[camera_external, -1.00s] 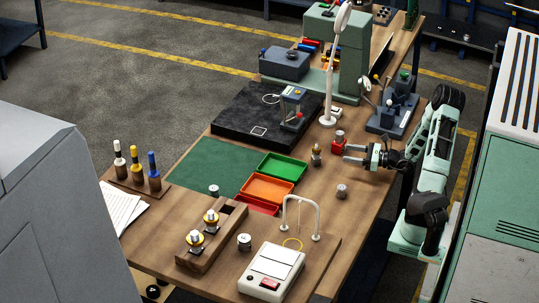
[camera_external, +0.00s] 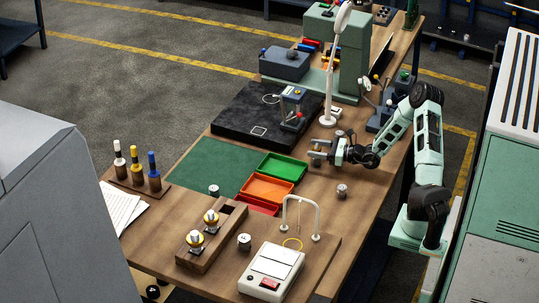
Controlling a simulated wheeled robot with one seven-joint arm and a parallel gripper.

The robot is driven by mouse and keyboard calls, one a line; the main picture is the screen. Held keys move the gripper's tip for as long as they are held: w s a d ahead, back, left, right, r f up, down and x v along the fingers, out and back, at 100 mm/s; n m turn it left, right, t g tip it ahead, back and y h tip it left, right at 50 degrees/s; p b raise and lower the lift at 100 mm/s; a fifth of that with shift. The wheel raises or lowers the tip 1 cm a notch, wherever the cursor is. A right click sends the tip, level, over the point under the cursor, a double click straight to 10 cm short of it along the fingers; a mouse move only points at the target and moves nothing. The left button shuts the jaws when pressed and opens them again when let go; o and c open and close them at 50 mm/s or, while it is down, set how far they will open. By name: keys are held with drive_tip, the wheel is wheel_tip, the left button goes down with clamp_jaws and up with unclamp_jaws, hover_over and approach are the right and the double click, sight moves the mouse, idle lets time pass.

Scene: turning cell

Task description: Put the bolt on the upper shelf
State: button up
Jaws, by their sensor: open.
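My gripper (camera_external: 317,150) is open over the wooden bench, to the right of the green tray. Its fingers are at the spot of a small brass-coloured upright piece, which they mostly cover. I cannot tell whether they touch it. No piece is clearly recognisable as the bolt at this size. The small red block with a grey top is hidden behind my gripper and wrist. A dark blue rack (camera_external: 462,38) with small parts on it stands at the top right; I cannot tell whether it is the upper shelf.
Green (camera_external: 283,166), orange (camera_external: 267,189) and red trays lie left of my gripper. A small grey cylinder (camera_external: 342,191) stands in front of it. A tall white lamp stand (camera_external: 328,100) and a black plate (camera_external: 255,112) are behind. A white device (camera_external: 271,271) stands at the front.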

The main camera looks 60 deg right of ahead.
drive_tip(key=shift+w, duration=0.1)
clamp_jaws()
drive_tip(key=shift+r, duration=0.1)
wheel_tip(320, 180, up, 10)
drive_tip(key=shift+f+b, duration=0.1)
drive_tip(key=shift+b, duration=0.2)
idle(0.3)
